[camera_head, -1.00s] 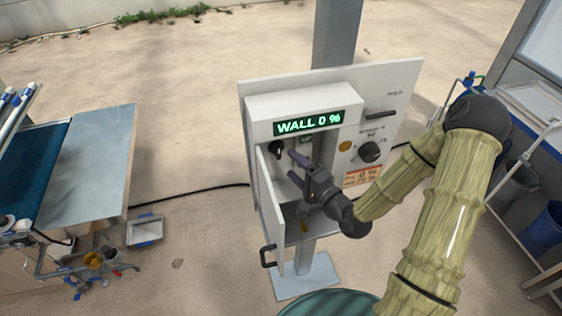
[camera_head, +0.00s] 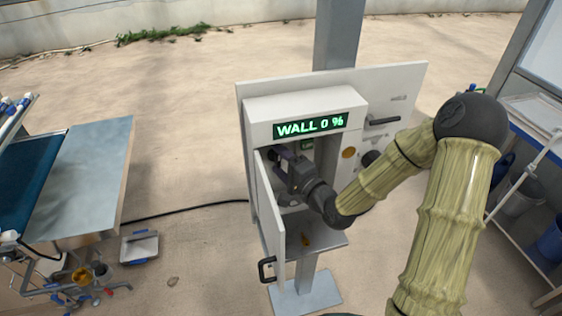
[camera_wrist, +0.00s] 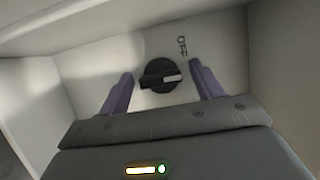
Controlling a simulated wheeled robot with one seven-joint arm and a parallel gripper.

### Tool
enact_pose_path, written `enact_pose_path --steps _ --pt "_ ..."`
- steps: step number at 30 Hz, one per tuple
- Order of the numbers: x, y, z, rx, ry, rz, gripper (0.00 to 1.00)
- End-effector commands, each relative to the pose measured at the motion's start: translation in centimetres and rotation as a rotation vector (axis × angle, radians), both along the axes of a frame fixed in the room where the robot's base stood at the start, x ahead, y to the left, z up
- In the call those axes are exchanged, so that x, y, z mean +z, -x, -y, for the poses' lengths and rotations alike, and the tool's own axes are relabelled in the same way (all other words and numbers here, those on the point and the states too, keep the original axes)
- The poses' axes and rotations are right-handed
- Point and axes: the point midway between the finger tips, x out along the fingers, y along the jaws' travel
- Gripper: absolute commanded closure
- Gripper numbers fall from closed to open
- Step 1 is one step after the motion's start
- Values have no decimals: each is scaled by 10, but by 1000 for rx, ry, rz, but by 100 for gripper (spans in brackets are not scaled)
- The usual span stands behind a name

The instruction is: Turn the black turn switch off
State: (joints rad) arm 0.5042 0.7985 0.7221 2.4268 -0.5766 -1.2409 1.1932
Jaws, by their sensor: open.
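The black turn switch (camera_wrist: 160,76) is a round knob with a pale pointer mark, on the back wall inside the box. In the wrist view it lies between the two purple fingers of my gripper (camera_wrist: 158,85), with gaps on both sides. The marker points right, while the "OFF" label (camera_wrist: 182,45) is above and to its right. My gripper (camera_head: 280,155) is open and reaches into the open white box (camera_head: 262,112). In the head view the switch is hidden behind the gripper.
The box's door (camera_head: 270,215) stands open on the left. A green display (camera_head: 310,125) above the opening reads "WALL 0 %". Another dark knob (camera_head: 370,158) is on the panel to the right, partly behind my arm. A small yellow-brown item (camera_head: 306,240) lies on the shelf below.

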Motion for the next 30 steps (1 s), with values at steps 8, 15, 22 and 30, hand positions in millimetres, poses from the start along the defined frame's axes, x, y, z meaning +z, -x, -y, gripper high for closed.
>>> enact_pose_path --steps 8,15,22,30 --pt "-1 0 0 0 0 0 44" --pt "-1 0 0 0 1 -1 79" --pt "-1 0 0 0 15 3 79" --pt "0 0 0 1 106 28 79"
